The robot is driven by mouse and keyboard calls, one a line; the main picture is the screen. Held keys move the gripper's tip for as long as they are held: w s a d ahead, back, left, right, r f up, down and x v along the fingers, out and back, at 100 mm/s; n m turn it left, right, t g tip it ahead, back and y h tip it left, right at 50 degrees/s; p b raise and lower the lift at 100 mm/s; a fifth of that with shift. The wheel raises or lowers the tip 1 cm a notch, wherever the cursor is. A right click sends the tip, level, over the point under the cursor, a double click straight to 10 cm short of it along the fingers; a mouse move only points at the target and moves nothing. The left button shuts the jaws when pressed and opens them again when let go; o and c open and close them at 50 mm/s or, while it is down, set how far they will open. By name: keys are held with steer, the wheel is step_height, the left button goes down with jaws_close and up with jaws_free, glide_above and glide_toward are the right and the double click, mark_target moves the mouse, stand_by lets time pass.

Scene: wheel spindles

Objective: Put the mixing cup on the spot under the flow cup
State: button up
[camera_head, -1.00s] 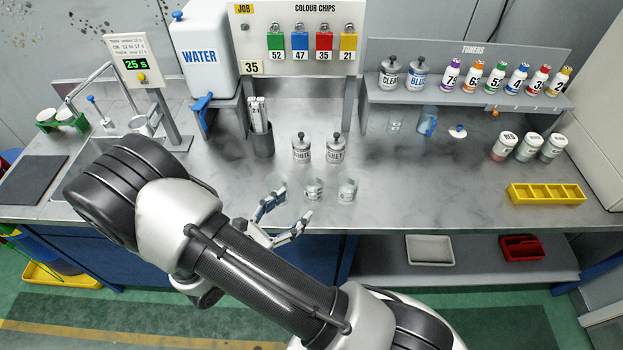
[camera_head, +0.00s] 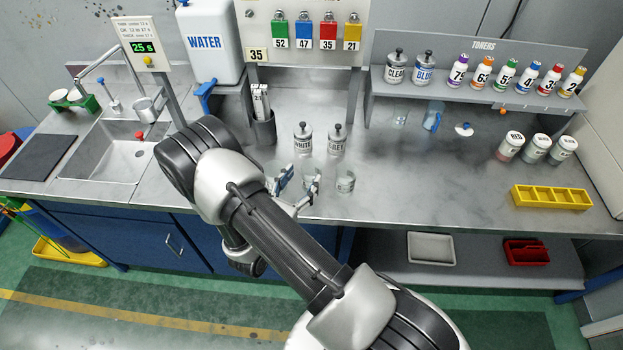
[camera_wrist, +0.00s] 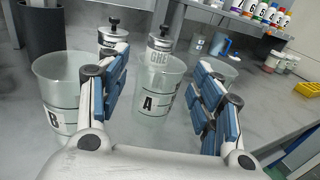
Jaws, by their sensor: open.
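Several clear mixing cups stand on the bench. Cup A (camera_wrist: 158,108) is centred between my finger pads in the wrist view, with no clear contact; cup B (camera_wrist: 58,88) stands to its left. A third cup (camera_head: 345,181) stands to the right. My gripper (camera_head: 298,184) is open and low at the cups; it also shows in the wrist view (camera_wrist: 163,66). The metal flow cup (camera_head: 146,109) hangs by the timer post at the left, beside the sink. A red piece (camera_head: 139,135) shows below it; I cannot make out the spot there.
White (camera_head: 303,142) and grey (camera_head: 337,141) lidded tins stand behind the cups. A dark holder (camera_head: 264,131) of sticks stands back left. The timer (camera_head: 142,45) reads 25. A yellow tray (camera_head: 551,198) lies right; the bench between it and the cups is clear.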

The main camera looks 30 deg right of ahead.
mark_target(307, 176)
steer(key=b+x, duration=0.1)
steer(key=x, duration=0.3)
steer(key=shift+d+f, duration=0.1)
steer(key=shift+d, duration=0.4)
steer(key=shift+w+d, duration=0.3)
steer(key=shift+d, duration=0.05)
steer(key=shift+c, duration=0.6)
steer(key=c, duration=0.7)
step_height(307, 176, up, 20)
steer(key=p, duration=0.5)
steer(key=shift+a, duration=0.15)
